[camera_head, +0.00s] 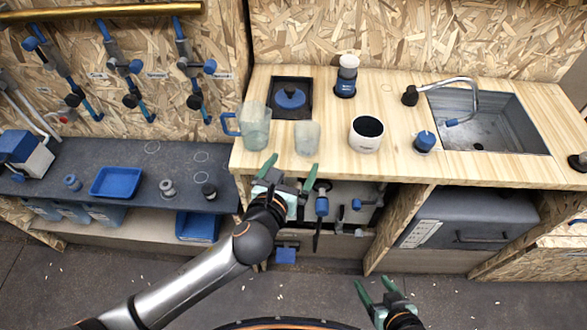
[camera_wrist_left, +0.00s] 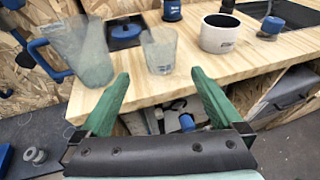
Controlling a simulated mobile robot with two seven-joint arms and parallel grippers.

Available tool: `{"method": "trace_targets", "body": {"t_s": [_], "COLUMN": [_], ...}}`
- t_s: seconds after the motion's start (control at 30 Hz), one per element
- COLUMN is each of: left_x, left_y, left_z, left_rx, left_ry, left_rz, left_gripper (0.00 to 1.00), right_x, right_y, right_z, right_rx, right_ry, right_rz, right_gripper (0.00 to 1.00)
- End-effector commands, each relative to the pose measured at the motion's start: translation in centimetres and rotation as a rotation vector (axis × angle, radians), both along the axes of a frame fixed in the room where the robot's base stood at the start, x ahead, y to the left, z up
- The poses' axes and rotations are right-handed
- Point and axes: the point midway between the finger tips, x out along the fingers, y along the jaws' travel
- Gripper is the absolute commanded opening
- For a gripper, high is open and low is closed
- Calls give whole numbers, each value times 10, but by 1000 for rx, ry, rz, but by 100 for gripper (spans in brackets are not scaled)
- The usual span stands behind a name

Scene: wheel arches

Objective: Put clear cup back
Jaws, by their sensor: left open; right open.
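The clear cup (camera_head: 307,138) stands upright on the wooden counter near its front edge. It also shows in the left wrist view (camera_wrist_left: 159,52), ahead of and between the fingers. My left gripper (camera_head: 288,168) is open and empty, just in front of the counter edge and short of the cup, not touching it. Its green fingers (camera_wrist_left: 158,98) show apart in the left wrist view. My right gripper (camera_head: 377,286) is open and empty, low over the floor at the bottom, away from the counter.
A clear pitcher with a blue handle (camera_head: 256,128) stands close left of the cup. A white and black bowl (camera_head: 366,134) stands to its right. Behind are a black square with a blue knob (camera_head: 291,98) and a blue-white container (camera_head: 347,76). A sink (camera_head: 490,125) is at right.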

Motion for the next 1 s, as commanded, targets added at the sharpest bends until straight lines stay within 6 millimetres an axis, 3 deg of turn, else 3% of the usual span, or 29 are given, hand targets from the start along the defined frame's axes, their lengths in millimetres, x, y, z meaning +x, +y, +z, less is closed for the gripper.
{"method": "trace_targets", "body": {"t_s": [0.3,0.43,0.67,0.83,1.0], "left_x": [0,-8,-47,-86,-130], "left_y": [1,5,27,53,86], "left_z": [-1,-16,-77,-121,-157], "left_rx": [-15,-177,-895,-1480,-2039], "left_ry": [9,95,443,658,757], "left_rz": [5,56,368,716,1110], "left_gripper": [100,100,100,100,100], "right_x": [0,0,0,0,0], "right_y": [0,0,0,0,0], "right_z": [0,0,0,0,0], "right_rx": [0,0,0,0,0], "right_ry": [0,0,0,0,0], "right_rz": [0,0,0,0,0], "right_gripper": [70,70,70,70,70]}}
